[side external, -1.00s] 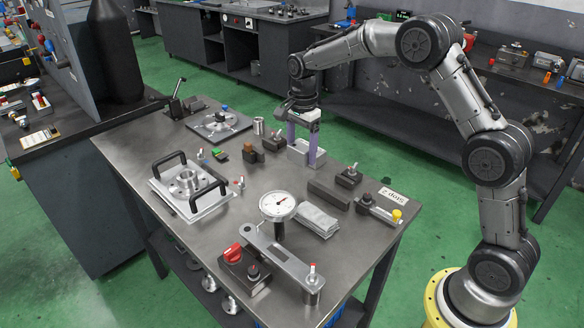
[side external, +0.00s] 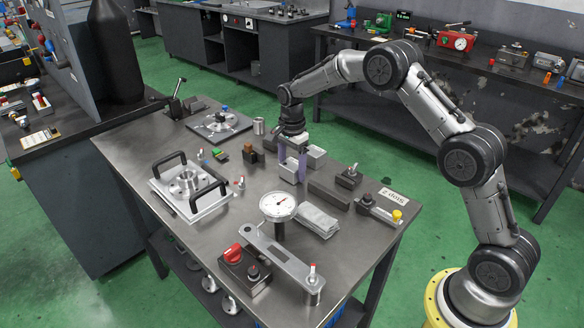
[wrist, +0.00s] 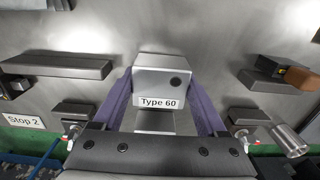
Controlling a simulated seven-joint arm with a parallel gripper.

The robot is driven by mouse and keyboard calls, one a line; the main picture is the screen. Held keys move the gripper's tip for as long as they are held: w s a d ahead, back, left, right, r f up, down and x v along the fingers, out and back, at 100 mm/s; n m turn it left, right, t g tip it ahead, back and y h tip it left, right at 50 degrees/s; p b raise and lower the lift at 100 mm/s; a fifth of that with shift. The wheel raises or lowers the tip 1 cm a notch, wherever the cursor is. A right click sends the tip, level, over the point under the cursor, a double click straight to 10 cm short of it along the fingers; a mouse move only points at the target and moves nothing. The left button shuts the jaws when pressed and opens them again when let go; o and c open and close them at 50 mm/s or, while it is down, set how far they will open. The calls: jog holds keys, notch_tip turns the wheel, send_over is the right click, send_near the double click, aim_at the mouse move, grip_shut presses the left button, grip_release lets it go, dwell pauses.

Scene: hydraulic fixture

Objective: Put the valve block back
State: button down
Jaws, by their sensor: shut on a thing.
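A light grey metal block labelled "Type 60" (wrist: 162,80) sits between the purple fingers of my gripper (wrist: 165,95) in the wrist view. In the side external view my gripper (side external: 292,162) points down and is shut on this grey block (side external: 289,173), low over the middle of the bench; I cannot tell whether the block touches the bench top. A second grey block (side external: 316,156) stands just behind and right of my gripper. In the wrist view a grey shape (wrist: 155,122) below the held block is partly hidden by my gripper.
A long dark bar (side external: 328,194) lies close to the right of my gripper. A dark block with a toggle (side external: 349,178) stands beyond it. A handled plate (side external: 187,187) lies left. Some bare bench separates them.

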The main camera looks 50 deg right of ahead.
aim_at(292, 164)
jog(key=shift+f, duration=0.1)
grip_release()
notch_tip(292, 164, up, 12)
jog(key=f, duration=0.1)
jog(key=s+a+r+n+t, duration=0.25)
jog(key=s+r+n, duration=0.25)
jog(key=s+r, duration=0.45)
jog(key=s+a+r+n, duration=0.2)
jog(key=s+r+n, duration=0.25)
jog(key=s, duration=0.55)
jog(key=s+a+f+n+t, duration=0.1)
jog(key=s+n, duration=0.3)
jog(key=s, duration=0.4)
jog(key=s+a+f+n+t, duration=0.1)
jog(key=s+f+n, duration=0.3)
jog(key=s, duration=0.5)
jog(key=shift+f+t, duration=0.15)
jog(key=shift+t, duration=0.4)
